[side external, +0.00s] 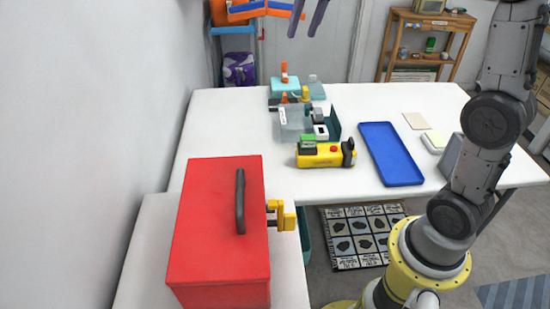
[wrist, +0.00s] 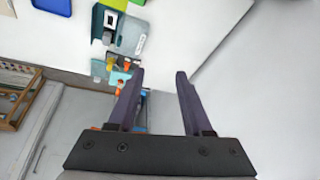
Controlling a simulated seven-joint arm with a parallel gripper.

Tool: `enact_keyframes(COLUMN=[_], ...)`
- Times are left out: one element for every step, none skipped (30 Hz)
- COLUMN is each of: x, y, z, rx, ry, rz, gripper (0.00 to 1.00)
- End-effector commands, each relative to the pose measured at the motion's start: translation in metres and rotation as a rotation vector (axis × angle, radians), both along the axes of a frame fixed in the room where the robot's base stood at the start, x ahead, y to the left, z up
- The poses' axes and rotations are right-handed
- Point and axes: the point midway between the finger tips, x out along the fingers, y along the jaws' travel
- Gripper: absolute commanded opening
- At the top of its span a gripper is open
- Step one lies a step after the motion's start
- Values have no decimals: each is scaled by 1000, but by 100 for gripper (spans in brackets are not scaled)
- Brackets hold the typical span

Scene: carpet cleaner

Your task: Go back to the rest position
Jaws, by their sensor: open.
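My gripper (side external: 308,22) shows only as two dark fingertips at the top edge of the side external view, high above the back of the white table (side external: 400,100). In the wrist view my gripper (wrist: 159,78) has its two fingers spread apart with nothing between them. The rest of the hand is out of frame in the side view.
On the table are a yellow device (side external: 322,156), a blue tray (side external: 390,153), a grey-clear container (side external: 292,122) and teal items (side external: 284,88). A red box (side external: 215,240) stands at front left. A wooden shelf (side external: 425,45) is at the back. A wall borders the left side.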

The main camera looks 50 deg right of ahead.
Motion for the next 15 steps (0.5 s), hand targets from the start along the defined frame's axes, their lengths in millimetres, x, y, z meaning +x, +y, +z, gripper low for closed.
enact_keyframes(x=[-21,-31,-46,-57,-68,-83,-95,-106,-122,-133,-145,-160,-171,-183,-197], y=[14,21,29,36,41,49,54,59,65,69,73,78,81,84,88], z=[9,13,16,18,19,19,19,18,15,12,9,3,-2,-8,-18], rx=[-8,-12,-18,-21,-25,-30,-35,-38,-44,-48,-52,-57,-62,-65,-72], ry=[-21,-32,-46,-57,-66,-78,-88,-97,-108,-117,-125,-135,-143,-148,-156], rz=[30,46,69,84,100,122,139,156,178,195,212,235,252,270,294], gripper=[50,50,50,50,50,50,50,50,50,50,50,50,50,50,50])
